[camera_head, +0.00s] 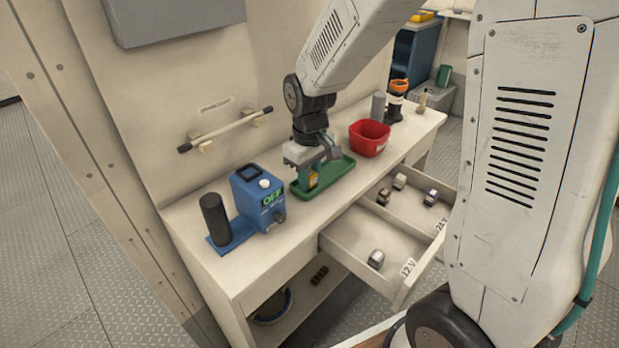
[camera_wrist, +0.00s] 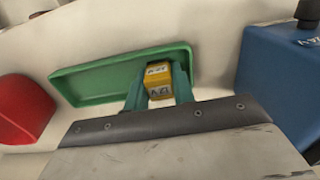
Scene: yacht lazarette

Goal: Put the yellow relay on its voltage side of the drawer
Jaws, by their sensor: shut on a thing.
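The yellow relay (camera_head: 312,180) is between the fingers of my gripper (camera_head: 314,160), which points down over the green tray (camera_head: 340,171). In the wrist view the relay (camera_wrist: 157,75) shows between both fingertips (camera_wrist: 159,92), with an upside-down label that appears to read 12 V. I cannot tell whether it touches the tray. The drawer (camera_head: 345,245) is pulled out. Its nearer compartment is marked 12 V (camera_head: 407,268) and holds one grey relay (camera_head: 376,259). Its farther compartment is marked 24 V (camera_head: 440,224) and holds three relays (camera_head: 400,181).
A blue device (camera_head: 258,200) with an OFF display stands left of the tray, beside a dark cylinder (camera_head: 214,217). A red bin (camera_head: 369,138) stands right of the tray. An orange-and-black item (camera_head: 396,100) stands at the far end. The 12 V compartment has much bare floor.

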